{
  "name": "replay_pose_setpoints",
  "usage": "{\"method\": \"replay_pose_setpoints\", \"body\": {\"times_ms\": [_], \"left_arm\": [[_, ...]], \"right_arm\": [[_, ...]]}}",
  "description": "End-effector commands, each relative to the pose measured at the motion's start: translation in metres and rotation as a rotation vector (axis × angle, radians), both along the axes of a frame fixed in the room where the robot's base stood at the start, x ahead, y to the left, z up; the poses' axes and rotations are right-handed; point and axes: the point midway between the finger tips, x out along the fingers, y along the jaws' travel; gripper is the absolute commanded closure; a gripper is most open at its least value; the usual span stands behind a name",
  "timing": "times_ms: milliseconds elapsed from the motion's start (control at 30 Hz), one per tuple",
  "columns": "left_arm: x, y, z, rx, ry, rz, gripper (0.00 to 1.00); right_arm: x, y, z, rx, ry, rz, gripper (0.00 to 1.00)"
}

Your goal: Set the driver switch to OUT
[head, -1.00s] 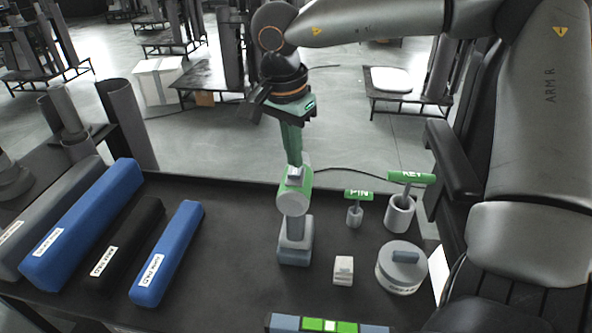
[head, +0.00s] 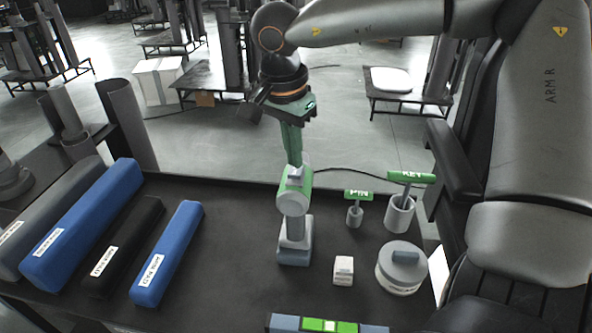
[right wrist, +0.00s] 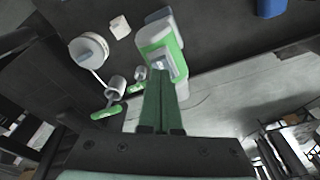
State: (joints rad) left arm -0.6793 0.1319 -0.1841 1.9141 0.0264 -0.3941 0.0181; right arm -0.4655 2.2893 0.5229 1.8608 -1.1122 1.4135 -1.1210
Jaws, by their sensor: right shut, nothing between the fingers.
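The driver (head: 295,210) is a grey and green tool standing upright on the dark bench, on a blue-grey foot. It also shows in the right wrist view (right wrist: 158,36). A small light-grey block, which looks like its switch (head: 295,172), sits on its top. My right gripper (head: 295,164) points down with its green fingers shut and empty, tips at or just above this block. In the right wrist view the fingertips (right wrist: 163,72) overlap the block, so contact cannot be told. No OUT marking is readable. My left gripper is not in view.
Green-handled PIN (head: 358,194) and KEY (head: 410,177) tools stand in grey cups to the right. A small white box (head: 343,270) and a round grey lidded tin (head: 401,270) are nearer. Blue bars (head: 168,255) and a black bar (head: 125,245) lie left. A green-marked strip (head: 330,325) is in front.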

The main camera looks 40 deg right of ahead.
Motion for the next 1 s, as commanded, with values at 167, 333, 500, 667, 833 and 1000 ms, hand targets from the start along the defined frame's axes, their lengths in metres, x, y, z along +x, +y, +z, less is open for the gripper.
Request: {"method": "replay_pose_setpoints", "body": {"times_ms": [167, 333, 500, 667, 833, 1000], "left_arm": [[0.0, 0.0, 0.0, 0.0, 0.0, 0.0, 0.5], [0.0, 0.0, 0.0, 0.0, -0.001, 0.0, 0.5], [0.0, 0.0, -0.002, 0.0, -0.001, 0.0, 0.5], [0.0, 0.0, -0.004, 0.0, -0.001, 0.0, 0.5], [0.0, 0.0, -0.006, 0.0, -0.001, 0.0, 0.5], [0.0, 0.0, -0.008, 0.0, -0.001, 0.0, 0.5]], "right_arm": [[0.0, 0.0, 0.0, 0.0, 0.0, 0.0, 1.0], [0.0, 0.0, 0.0, 0.0, 0.0, 0.0, 1.0], [0.0, 0.0, -0.002, 0.0, 0.0, 0.0, 1.0], [0.0, 0.0, -0.005, 0.0, 0.0, 0.0, 1.0], [0.0, 0.0, -0.007, 0.0, 0.0, 0.0, 1.0], [0.0, 0.0, -0.01, 0.0, 0.0, 0.0, 1.0]]}}
